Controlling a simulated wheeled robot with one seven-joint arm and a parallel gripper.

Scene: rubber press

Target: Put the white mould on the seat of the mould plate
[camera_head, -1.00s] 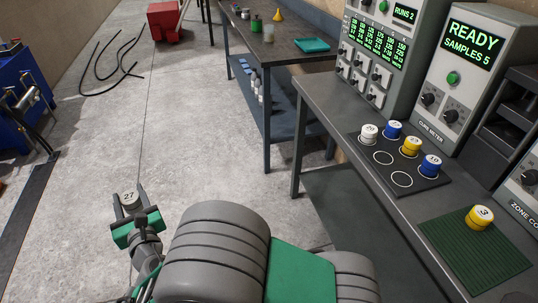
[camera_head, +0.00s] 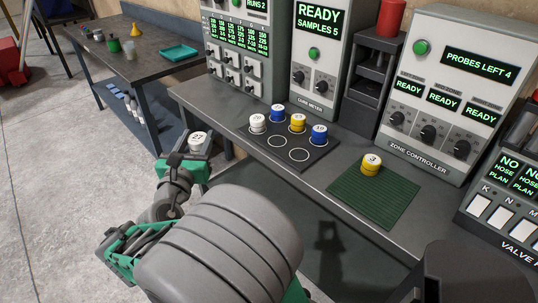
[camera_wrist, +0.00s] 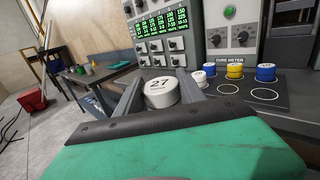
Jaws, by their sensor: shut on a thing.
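My gripper (camera_head: 188,158) is shut on the white mould (camera_head: 198,141), a round piece marked 27. In the wrist view the mould (camera_wrist: 160,92) sits upright between the two fingers. It is in the air, left of the bench's front edge in the head view. The dark mould plate (camera_head: 322,153) lies on the bench, right of my gripper. It has ringed seats; two front ones (camera_head: 299,155) are empty. Another white mould (camera_head: 257,122), two blue moulds (camera_head: 278,113) and a yellow mould (camera_head: 297,122) stand on it.
A green mat (camera_head: 372,205) holds a yellow mould (camera_head: 371,164) marked 3. The cure meter (camera_head: 318,50) and zone controller (camera_head: 434,95) stand behind along the grey bench (camera_head: 240,137). A side table (camera_head: 130,62) with a teal tray (camera_head: 180,52) is at the upper left.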

